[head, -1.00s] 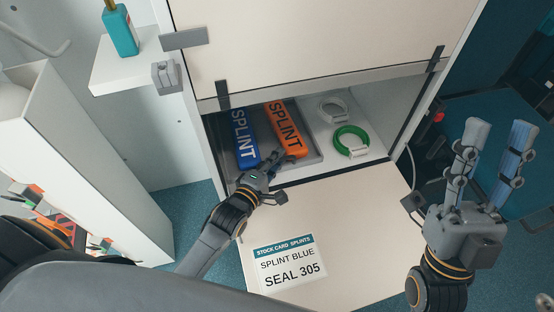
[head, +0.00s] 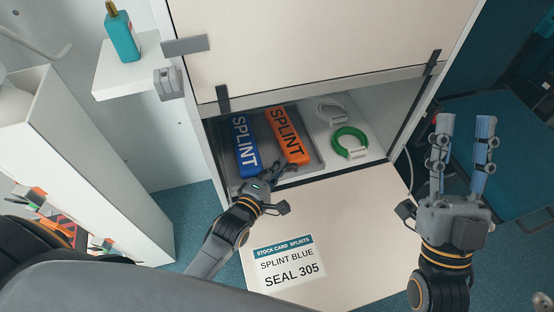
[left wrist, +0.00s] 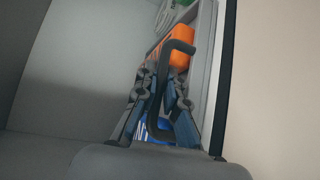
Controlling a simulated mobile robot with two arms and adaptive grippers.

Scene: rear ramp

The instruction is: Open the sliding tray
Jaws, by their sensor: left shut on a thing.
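The sliding tray (head: 316,156) is a shallow grey tray inside the low compartment of the cabinet. It carries a blue splint pack (head: 243,146) and an orange splint pack (head: 288,134). My left gripper (head: 272,173) is at the tray's front edge, shut on its handle. In the left wrist view the black, bracket-shaped handle (left wrist: 180,45) passes between the fingers of my left gripper (left wrist: 165,90), with the orange pack (left wrist: 181,60) behind. My right gripper (head: 465,120) is raised at the right, fingers apart and empty, away from the tray.
A green ring (head: 338,150) and a grey ring (head: 322,108) lie right of the tray. A lowered flap (head: 365,220) with a stock card (head: 288,265) is in front. A shelf (head: 110,78) with a teal bottle (head: 122,38) is at the left.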

